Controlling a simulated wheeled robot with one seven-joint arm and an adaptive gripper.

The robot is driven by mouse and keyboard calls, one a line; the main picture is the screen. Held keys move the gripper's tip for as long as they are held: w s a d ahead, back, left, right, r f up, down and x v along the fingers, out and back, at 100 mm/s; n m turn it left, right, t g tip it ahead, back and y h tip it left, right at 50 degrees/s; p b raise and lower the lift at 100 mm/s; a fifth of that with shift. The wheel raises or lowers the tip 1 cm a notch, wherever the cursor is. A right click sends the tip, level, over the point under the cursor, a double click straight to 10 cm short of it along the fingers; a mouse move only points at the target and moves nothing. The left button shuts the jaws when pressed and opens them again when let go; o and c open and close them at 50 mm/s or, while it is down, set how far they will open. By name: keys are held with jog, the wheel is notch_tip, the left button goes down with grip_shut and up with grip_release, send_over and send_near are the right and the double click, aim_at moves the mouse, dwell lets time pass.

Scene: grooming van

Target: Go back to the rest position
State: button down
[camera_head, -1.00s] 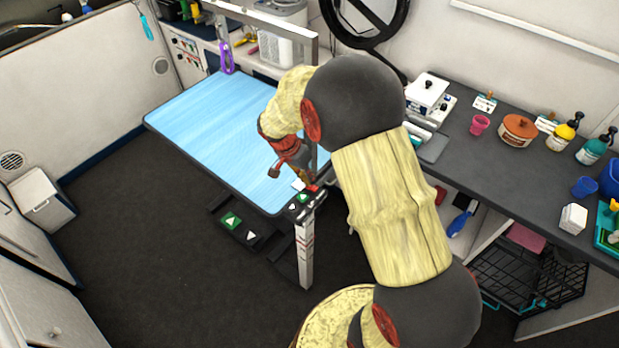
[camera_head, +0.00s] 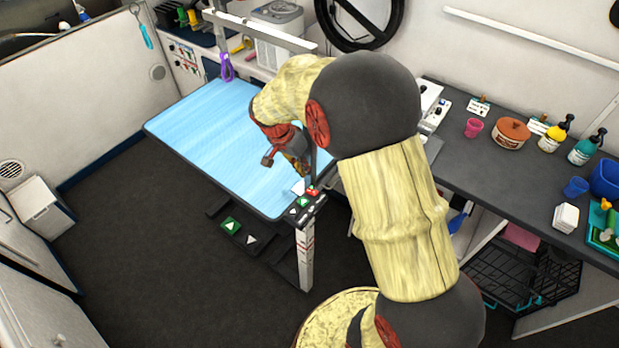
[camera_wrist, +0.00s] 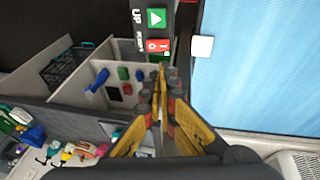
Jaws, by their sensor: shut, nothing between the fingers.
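My gripper (camera_head: 301,172) is partly hidden behind my own wrist in the head view. It hangs above the near corner of the blue grooming table (camera_head: 215,130), close to the control panel (camera_head: 304,204). In the wrist view the yellow fingers of my gripper (camera_wrist: 161,72) meet at their tips, with nothing between them. The panel with its green arrow and red button (camera_wrist: 157,30) shows just beyond the fingertips. I cannot tell the exact gap between the fingertips and the panel.
A black wire crate (camera_head: 522,280) sits below. A metal arm post rises over the table. Dark floor (camera_head: 140,240) at left is open.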

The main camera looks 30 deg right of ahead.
jog(key=v, duration=0.6)
jog(key=shift+w+p, duration=0.4)
jog(key=shift+a, duration=0.1)
jog(key=s+a+r+n+t+y, duration=0.1)
jog(key=s+a+r+n+t, duration=0.1)
jog(key=s+a+r+n, duration=0.2)
jog(key=s+a+r+n+t+y, duration=0.1)
jog(key=s+a+r+n, duration=0.3)
jog(key=s, duration=0.7)
jog(key=s+a+r+n+t+y, duration=0.2)
jog(key=s+a+r+n+t, duration=0.1)
jog(key=s+r, duration=0.5)
jog(key=shift+a+n, duration=0.75)
jog(key=shift+n, duration=0.45)
